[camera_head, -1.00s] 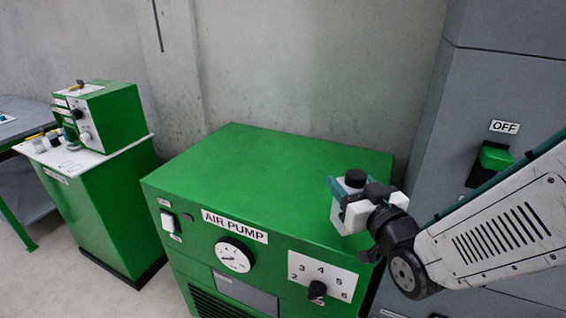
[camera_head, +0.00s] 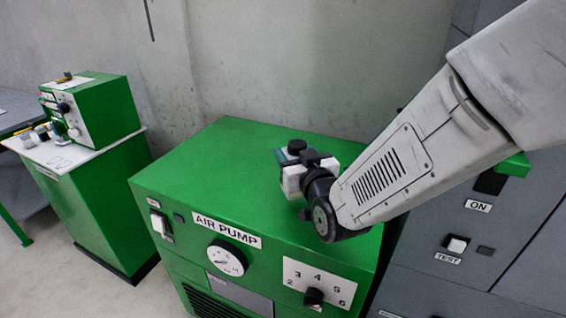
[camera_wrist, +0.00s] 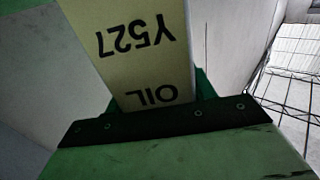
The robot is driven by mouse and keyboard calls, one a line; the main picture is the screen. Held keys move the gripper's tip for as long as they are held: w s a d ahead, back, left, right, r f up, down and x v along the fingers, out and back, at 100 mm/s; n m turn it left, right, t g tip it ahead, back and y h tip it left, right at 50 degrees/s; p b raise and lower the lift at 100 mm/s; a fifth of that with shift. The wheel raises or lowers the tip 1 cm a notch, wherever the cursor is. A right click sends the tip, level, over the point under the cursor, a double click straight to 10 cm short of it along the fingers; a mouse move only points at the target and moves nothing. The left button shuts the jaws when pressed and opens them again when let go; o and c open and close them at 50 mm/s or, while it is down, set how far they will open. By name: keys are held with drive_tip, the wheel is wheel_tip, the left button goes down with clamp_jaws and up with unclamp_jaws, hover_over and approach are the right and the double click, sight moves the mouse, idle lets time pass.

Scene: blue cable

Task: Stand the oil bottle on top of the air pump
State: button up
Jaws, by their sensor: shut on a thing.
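The air pump (camera_head: 200,165) is a green box with a flat top, a gauge and a numbered dial on its front. My gripper (camera_head: 291,170) is over the right half of its top, shut on the oil bottle (camera_head: 297,147). In the head view only the bottle's black cap and a bit of its upper part show; the gripper hides the rest. In the wrist view the bottle's yellowish label (camera_wrist: 135,45) reads OIL and Y527, upside down. The bottle looks roughly upright. I cannot tell whether its base touches the pump top.
The left and back of the pump top are clear. A concrete wall (camera_head: 290,60) stands behind it. A grey cabinet (camera_head: 470,260) with switches is at the right. A green cabinet (camera_head: 85,200) with a small green device on it stands at the left.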

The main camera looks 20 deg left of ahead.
drive_tip(key=shift+w+a, duration=0.1)
drive_tip(key=shift+a, duration=0.1)
drive_tip(key=shift+w+a+f, duration=0.1)
drive_tip(key=shift+a+f, duration=0.2)
drive_tip(key=shift+f, duration=0.6)
drive_tip(key=shift+w+a+f, duration=0.1)
drive_tip(key=shift+a+f, duration=0.15)
drive_tip(key=shift+f, duration=0.65)
drive_tip(key=shift+f, duration=0.1)
drive_tip(key=o, duration=1.2)
drive_tip(key=shift+o, duration=0.2)
